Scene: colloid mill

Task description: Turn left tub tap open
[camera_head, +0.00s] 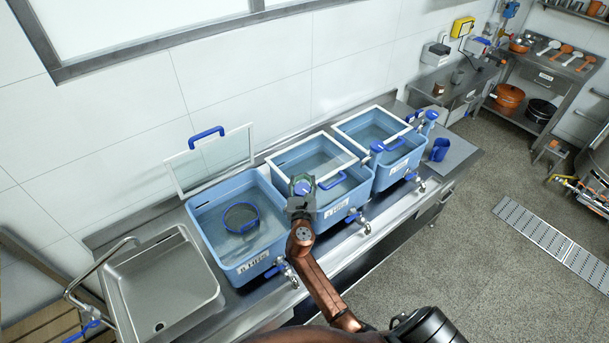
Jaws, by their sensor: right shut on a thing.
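The left tub (205,222) is blue and open, with a white label on its front wall. A dark round sieve or basket (240,216) with a blue rim lies in it. The left tub's tap (287,272) is metal with a blue handle, low on the front right. My right gripper (301,188) is above the front left of the middle tub, up and right of this tap and apart from it. It is shut on a small blue round-topped thing (302,186), which the jaws partly hide. My left gripper is not in view.
The middle tub (336,208) and right tub (402,165) have framed lids and front taps. A clear lid (211,160) with a blue handle leans against the wall behind the left tub. A steel sink (160,285) is at left. A blue jug (439,150) stands at right.

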